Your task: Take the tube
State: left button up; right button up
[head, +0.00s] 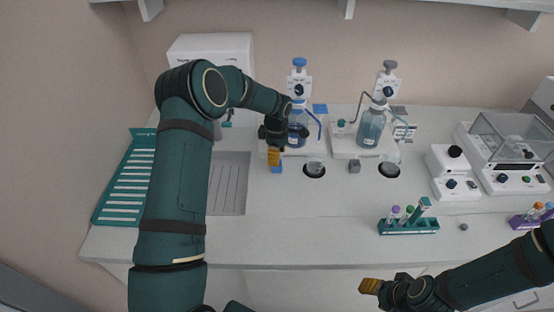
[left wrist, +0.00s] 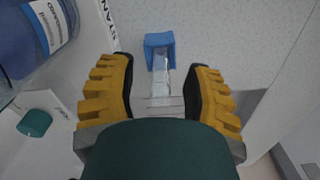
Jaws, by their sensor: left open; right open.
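My left gripper (head: 274,157) is open and points down over the bench, beside the left bottle dispenser. In the left wrist view its yellow fingers (left wrist: 160,95) stand apart on both sides of a clear, narrow piece (left wrist: 160,78), which may be a tube. A small blue block (left wrist: 159,42) is at the far end of that piece; it shows just below the fingers in the head view (head: 277,170). I see no finger contact. Several capped tubes (head: 409,212) stand in a teal rack (head: 410,230) at the right. My right gripper (head: 370,286) is open and empty, near the bench front.
Two bottle dispensers (head: 297,120) (head: 373,125) stand at the back. A teal slotted tray (head: 126,180) lies at the left, partly behind my left arm. A purple rack (head: 530,219) and a balance (head: 508,150) are at the right. The front middle of the bench is clear.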

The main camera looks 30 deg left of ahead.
pick_arm(q)
grip_shut()
notch_tip(320, 180, up, 10)
jog(key=shift+r, duration=0.1)
dwell(0.6)
